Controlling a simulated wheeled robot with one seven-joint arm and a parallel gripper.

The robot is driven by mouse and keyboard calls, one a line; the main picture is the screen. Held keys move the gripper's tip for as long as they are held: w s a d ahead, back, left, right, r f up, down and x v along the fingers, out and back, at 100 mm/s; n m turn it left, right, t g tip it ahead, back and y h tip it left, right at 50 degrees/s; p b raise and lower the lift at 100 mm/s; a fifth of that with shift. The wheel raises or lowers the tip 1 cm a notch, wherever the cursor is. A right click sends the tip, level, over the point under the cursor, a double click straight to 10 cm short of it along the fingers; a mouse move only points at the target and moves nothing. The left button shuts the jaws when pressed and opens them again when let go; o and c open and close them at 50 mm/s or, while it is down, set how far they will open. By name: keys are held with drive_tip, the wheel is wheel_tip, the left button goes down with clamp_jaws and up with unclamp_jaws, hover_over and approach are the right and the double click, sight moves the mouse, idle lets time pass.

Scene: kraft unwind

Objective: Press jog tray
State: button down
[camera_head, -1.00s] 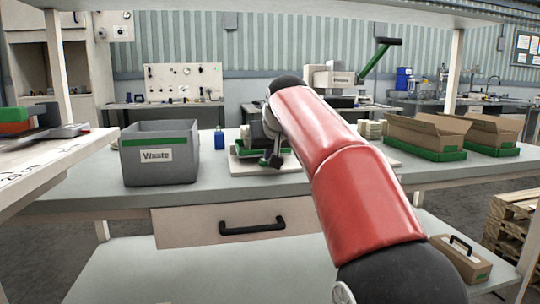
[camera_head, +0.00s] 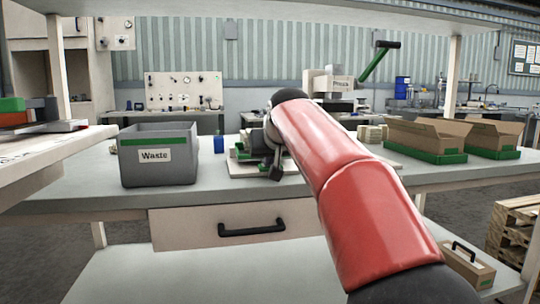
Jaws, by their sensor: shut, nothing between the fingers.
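My gripper (camera_head: 277,173) is small and dark at the end of my red arm, with its fingers pointing down. It is shut and empty, over the right part of a low white-and-green fixture (camera_head: 242,168) on the grey bench. This fixture may be the jog tray; no label on it shows. My arm hides its right side, and I cannot tell whether the fingertips touch it.
A grey Waste bin (camera_head: 160,172) stands left of the fixture, with a blue bottle (camera_head: 219,144) between. Open cardboard boxes (camera_head: 424,134) sit on green trays at the right. A green-levered machine (camera_head: 335,82) stands behind. A drawer (camera_head: 180,228) is below the bench top.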

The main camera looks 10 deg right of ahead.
drive_tip(key=w+r+p+v, duration=0.1)
drive_tip(key=r+p+v, duration=0.1)
drive_tip(key=v, duration=1)
drive_tip(key=shift+r, duration=0.25)
drive_tip(key=shift+w, duration=0.2)
drive_tip(key=r+p, duration=0.1)
drive_tip(key=p, duration=0.1)
drive_tip(key=w+r+g+p, duration=0.1)
drive_tip(key=p, duration=0.1)
drive_tip(key=r+p, duration=0.1)
drive_tip(key=p, duration=0.1)
drive_tip(key=shift+w+d+r+g, duration=0.2)
drive_tip(key=shift+w+d+g, duration=0.1)
drive_tip(key=shift+d, duration=0.1)
drive_tip(key=shift+f, duration=0.1)
